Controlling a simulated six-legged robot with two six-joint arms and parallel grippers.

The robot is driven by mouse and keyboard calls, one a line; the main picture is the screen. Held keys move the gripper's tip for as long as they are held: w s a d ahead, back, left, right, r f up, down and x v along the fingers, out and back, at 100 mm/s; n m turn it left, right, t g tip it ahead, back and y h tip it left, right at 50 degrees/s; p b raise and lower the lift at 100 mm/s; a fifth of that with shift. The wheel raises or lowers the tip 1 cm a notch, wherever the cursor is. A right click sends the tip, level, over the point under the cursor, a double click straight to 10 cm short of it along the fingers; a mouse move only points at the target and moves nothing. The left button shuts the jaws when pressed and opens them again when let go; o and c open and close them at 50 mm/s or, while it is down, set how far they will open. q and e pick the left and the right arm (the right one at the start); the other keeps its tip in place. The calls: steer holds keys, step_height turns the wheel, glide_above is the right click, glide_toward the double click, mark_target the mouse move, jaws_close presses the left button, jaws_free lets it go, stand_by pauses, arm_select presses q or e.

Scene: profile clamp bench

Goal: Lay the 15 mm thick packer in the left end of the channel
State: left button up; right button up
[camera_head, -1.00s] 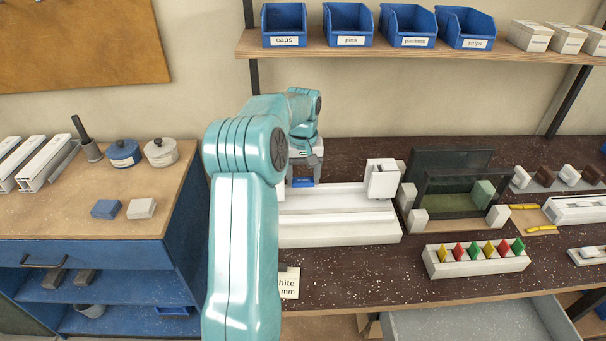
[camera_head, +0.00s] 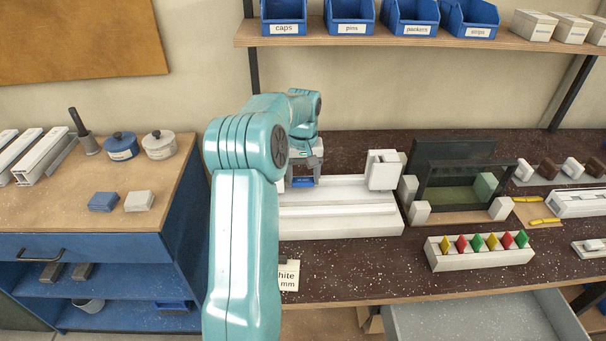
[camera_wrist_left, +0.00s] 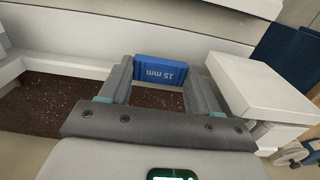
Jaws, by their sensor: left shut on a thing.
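The packer (camera_wrist_left: 161,71) is a blue block marked "15 mm" in the left wrist view. My left gripper (camera_wrist_left: 160,80) is shut on it, with one finger at each end. In the head view the blue packer (camera_head: 303,182) shows small below my left gripper (camera_head: 303,172), at the back left part of the white clamp bench with the channel (camera_head: 340,220). My arm hides the left end of this bench. I cannot tell whether the packer touches the channel floor. My right gripper is not in view.
A white block (camera_head: 383,170) stands at the right end of the bench. A dark framed stand (camera_head: 455,185) is to its right. A white rack (camera_head: 480,252) of coloured pieces lies in front. A blue block (camera_head: 103,202) and a grey block (camera_head: 139,202) lie on the left cabinet.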

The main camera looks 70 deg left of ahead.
arm_select(q)
steer(key=shift+f+b, duration=0.8)
steer(key=shift+f, duration=0.55)
steer(key=shift+r, duration=0.1)
steer(key=o, duration=1.1)
step_height(320, 180, up, 8)
steer(key=p, duration=0.7)
steer(key=shift+r, duration=0.1)
